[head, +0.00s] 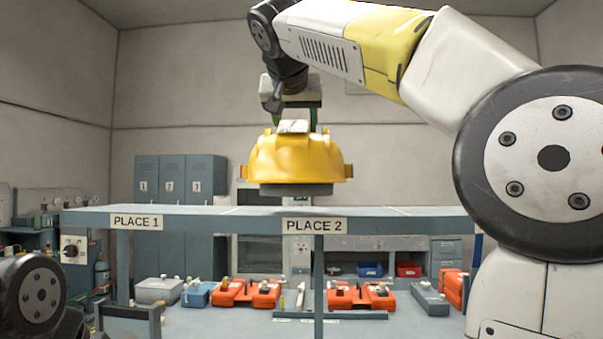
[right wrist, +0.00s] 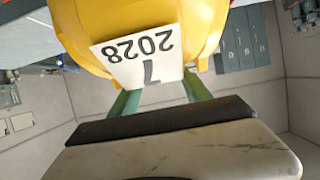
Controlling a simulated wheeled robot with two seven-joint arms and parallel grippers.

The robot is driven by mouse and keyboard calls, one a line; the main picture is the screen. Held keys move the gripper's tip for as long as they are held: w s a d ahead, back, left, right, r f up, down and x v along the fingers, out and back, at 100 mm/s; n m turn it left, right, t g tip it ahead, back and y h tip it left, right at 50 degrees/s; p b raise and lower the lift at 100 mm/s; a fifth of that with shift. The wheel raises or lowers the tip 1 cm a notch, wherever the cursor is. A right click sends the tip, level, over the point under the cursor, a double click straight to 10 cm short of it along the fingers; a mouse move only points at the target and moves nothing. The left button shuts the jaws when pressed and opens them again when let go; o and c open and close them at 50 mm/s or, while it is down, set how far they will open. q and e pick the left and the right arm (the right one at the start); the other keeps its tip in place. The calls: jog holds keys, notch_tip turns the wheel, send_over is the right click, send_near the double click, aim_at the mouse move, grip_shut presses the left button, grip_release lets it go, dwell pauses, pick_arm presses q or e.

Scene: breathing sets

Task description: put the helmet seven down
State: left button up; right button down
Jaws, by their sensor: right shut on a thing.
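The yellow helmet (head: 296,160) hangs from my right gripper (head: 298,118), a little above the grey-blue shelf (head: 220,219) in the head view. It is level, with its dark underside close over the shelf near the PLACE 2 label (head: 314,225). In the right wrist view the helmet (right wrist: 200,22) carries a white tag (right wrist: 142,55) reading 2028 and 7. The green fingers of my right gripper (right wrist: 158,98) are shut at the tag end of the helmet. My left gripper is not in view.
The PLACE 1 label (head: 137,222) marks the left part of the shelf, which is bare. Below it, red-orange sets (head: 265,293), a blue case (head: 196,294) and a grey case (head: 158,290) lie on a lower surface. Lockers (head: 172,185) stand behind.

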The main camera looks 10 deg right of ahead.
jog(key=shift+w+d+f, duration=0.8)
jog(key=shift+w+d, duration=0.4)
jog(key=shift+w, duration=0.75)
jog(key=shift+w+d+f, duration=0.8)
jog(key=shift+w+d, duration=0.45)
jog(key=shift+w, duration=0.75)
jog(key=shift+w+d+f, duration=0.8)
jog(key=shift+w+d, duration=0.4)
jog(key=shift+w, duration=0.75)
jog(key=shift+c, duration=2.4)
grip_release()
jog(key=shift+f, duration=0.15)
jog(key=shift+s+a+r, duration=0.15)
jog(key=shift+s+r, duration=0.1)
jog(key=v, duration=1.1)
jog(key=shift+s, duration=0.2)
